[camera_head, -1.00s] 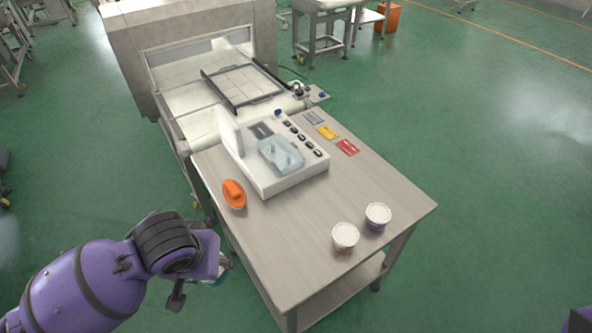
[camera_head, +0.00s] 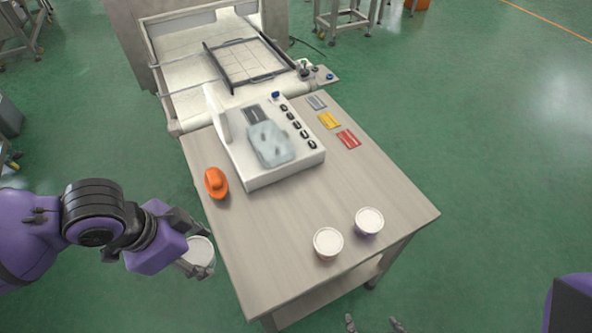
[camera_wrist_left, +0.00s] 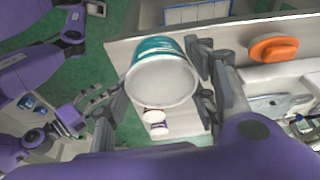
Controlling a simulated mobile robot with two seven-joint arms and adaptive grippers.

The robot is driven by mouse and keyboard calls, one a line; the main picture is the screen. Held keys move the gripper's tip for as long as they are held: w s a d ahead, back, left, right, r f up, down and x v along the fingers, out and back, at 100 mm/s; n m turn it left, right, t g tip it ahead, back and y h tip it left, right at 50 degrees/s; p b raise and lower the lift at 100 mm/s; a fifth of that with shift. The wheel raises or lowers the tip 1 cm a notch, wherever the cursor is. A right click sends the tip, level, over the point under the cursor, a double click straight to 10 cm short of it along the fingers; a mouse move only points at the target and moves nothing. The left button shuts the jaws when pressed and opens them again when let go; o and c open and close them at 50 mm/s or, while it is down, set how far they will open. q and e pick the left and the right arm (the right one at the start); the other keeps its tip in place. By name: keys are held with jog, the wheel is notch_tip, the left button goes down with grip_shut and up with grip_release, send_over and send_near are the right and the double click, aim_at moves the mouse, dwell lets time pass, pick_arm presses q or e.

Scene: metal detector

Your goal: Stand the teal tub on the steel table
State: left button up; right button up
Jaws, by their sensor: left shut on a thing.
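The teal tub, with a teal side (camera_wrist_left: 158,47) and a round white end, is between the fingers of my left gripper (camera_wrist_left: 160,72). In the head view the tub (camera_head: 200,254) shows mostly its white top. My left gripper (camera_head: 190,246) is shut on it, just left of the steel table's left edge. The steel table (camera_head: 270,235) has bare top around its front left part. The fingertips of my right gripper (camera_head: 373,325) show apart at the bottom edge, with nothing seen between them.
Two white-lidded tubs, one paler (camera_head: 328,243) and one purple (camera_head: 369,221), stand near the table's front right. An orange object (camera_head: 216,183) lies by the left edge. A white device (camera_head: 285,172) sits farther back, beside grey, yellow and red cards (camera_head: 329,120).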

pick_arm(q)
jog(key=shift+s+a+r+m, duration=0.1)
jog(key=shift+s+r+m, duration=0.1)
jog(key=shift+m, duration=0.2)
jog(key=w+d+f, duration=0.2)
jog(key=w+f, duration=0.1)
jog(key=w+d+f, duration=0.3)
jog(key=w, duration=0.1)
jog(key=w+d+f+b, duration=0.1)
jog(key=w+d+f, duration=0.1)
jog(key=w+f, duration=0.1)
jog(key=shift+w+d, duration=0.25)
jog(key=shift+w, duration=0.25)
jog(key=shift+w+f, duration=0.15)
jog(key=x, duration=0.3)
jog(key=shift+a+f, duration=0.15)
jog(key=shift+f, duration=0.25)
pick_arm(e)
jog(key=shift+s+d+f, duration=0.15)
jog(key=shift+s+f, duration=0.15)
jog(key=shift+f, duration=0.4)
